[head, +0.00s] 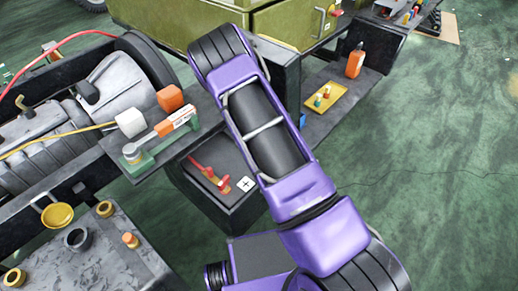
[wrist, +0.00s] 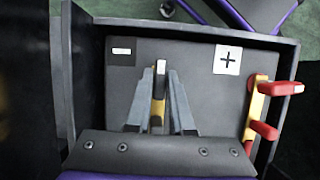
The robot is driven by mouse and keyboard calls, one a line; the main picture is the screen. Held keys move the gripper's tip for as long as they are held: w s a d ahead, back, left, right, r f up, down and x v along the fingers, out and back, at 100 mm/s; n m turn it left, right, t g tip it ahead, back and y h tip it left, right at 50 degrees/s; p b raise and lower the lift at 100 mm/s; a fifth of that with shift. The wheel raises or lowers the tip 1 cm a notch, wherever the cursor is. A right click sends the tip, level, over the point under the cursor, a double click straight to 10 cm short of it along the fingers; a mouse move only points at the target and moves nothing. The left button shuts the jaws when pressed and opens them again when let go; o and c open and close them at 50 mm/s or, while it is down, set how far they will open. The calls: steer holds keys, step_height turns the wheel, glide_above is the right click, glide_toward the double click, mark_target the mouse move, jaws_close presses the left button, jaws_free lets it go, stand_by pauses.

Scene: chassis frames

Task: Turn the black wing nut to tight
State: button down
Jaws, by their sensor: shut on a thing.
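In the wrist view, my gripper (wrist: 160,82) reaches down into a dark box between its minus label and its plus label. The two grey fingers are closed on a narrow upright piece, which I take to be the black wing nut (wrist: 161,68). Only a thin greyish edge of it shows; the fingers hide the rest. A yellow strip (wrist: 157,112) shows between the fingers. How far the nut is turned cannot be told. In the head view my purple arm covers the gripper and the nut.
A red clamp with a yellow bar (wrist: 256,108) stands at the box's right side, near the plus label (wrist: 227,59); the minus label (wrist: 121,51) is left. The box walls (wrist: 286,66) surround the fingers. In the head view, a yellow tray (head: 342,103) and orange bottle (head: 355,62) stand beyond my arm.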

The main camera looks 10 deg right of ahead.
steer(key=shift+w+m+y+b, duration=0.15)
steer(key=shift+m+y+b, duration=0.25)
steer(key=shift+m, duration=0.9)
steer(key=c, duration=0.8)
jaws_free()
